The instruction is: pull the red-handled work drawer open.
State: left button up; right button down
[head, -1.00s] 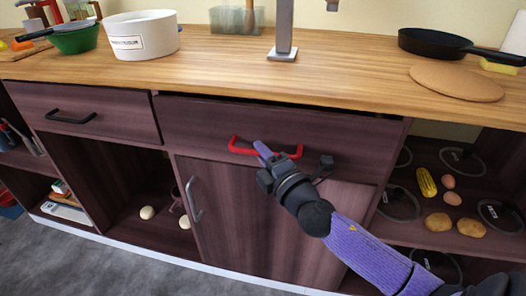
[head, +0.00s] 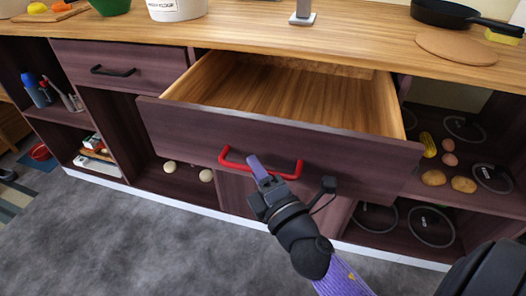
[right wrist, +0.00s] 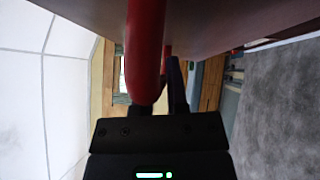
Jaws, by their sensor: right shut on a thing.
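The work drawer (head: 270,150) with the red handle (head: 232,163) stands well out from the cabinet in the head view. Its wooden inside shows and looks empty. My right gripper (head: 261,172) is at the middle of the red handle and shut on it. In the right wrist view the red handle (right wrist: 146,50) runs down between the fingers of my gripper (right wrist: 158,95). My left gripper is not in view.
A closed drawer with a black handle (head: 113,71) is to the left. Open shelves on the right hold potatoes (head: 463,184) and pot lids (head: 432,226). The wooden worktop (head: 350,45) is above. Grey floor (head: 130,245) in front is clear.

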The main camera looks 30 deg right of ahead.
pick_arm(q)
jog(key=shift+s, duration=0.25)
pick_arm(e)
jog(key=shift+s+a, duration=0.45)
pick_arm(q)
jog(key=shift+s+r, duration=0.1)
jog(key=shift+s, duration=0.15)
